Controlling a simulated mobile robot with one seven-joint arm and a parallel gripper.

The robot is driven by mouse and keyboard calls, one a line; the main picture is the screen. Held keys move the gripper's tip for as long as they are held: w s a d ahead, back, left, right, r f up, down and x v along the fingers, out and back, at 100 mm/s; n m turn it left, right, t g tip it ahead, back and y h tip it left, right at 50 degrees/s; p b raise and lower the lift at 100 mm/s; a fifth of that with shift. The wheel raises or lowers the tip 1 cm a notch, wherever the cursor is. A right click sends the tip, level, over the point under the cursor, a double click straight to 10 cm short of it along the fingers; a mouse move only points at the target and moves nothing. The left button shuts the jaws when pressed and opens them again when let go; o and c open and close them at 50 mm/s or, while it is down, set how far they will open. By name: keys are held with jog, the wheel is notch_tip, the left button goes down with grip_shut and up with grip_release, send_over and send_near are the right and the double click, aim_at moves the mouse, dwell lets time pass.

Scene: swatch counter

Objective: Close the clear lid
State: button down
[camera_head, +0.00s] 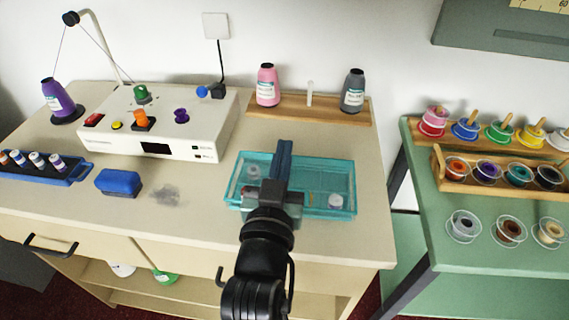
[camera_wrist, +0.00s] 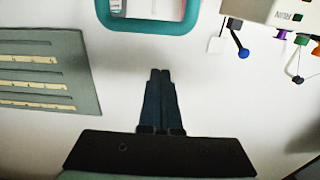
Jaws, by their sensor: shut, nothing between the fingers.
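A teal see-through box (camera_head: 345,208) sits on the counter, with small spools inside. Its clear lid has a teal rim, which shows at the top edge of the wrist view (camera_wrist: 150,26); the lid appears raised, though its exact angle is hard to tell in the head view. My gripper (camera_head: 284,146) is in front of and above the box in the head view, hiding its middle. In the wrist view my gripper (camera_wrist: 160,72) has its two fingers together with nothing between them, and they look apart from the rim.
A white winding machine (camera_head: 160,145) stands left of the box. Behind it, a wooden rack (camera_head: 335,114) holds a pink cone (camera_head: 267,86) and a grey cone (camera_head: 353,92). A blue block (camera_head: 118,182) lies front left. A green table (camera_head: 480,262) with spools stands right.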

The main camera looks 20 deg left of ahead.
jog(key=shift+s+d+f+t+y+b, duration=0.15)
jog(key=shift+s+f+t+b, duration=0.55)
jog(key=shift+b, duration=1.65)
jog(key=shift+s+d+f+t+y+b, duration=0.25)
jog(key=shift+f+t+b, duration=0.45)
jog(key=shift+b, duration=1.6)
jog(key=shift+s+d+f+t+y+b, duration=0.1)
jog(key=shift+s+f+t+b, duration=0.65)
jog(key=shift+b, duration=1.6)
jog(key=b, duration=0.2)
jog(key=f+b, duration=0.1)
jog(key=b, duration=0.2)
jog(key=shift+s+f+t, duration=0.15)
jog(key=shift+f+t, duration=0.1)
jog(key=shift+s+f+b, duration=0.1)
jog(key=shift+b, duration=0.4)
jog(key=shift+d, duration=0.1)
jog(key=b+v, duration=0.1)
jog(key=v, duration=1.2)
jog(key=shift+f, duration=0.15)
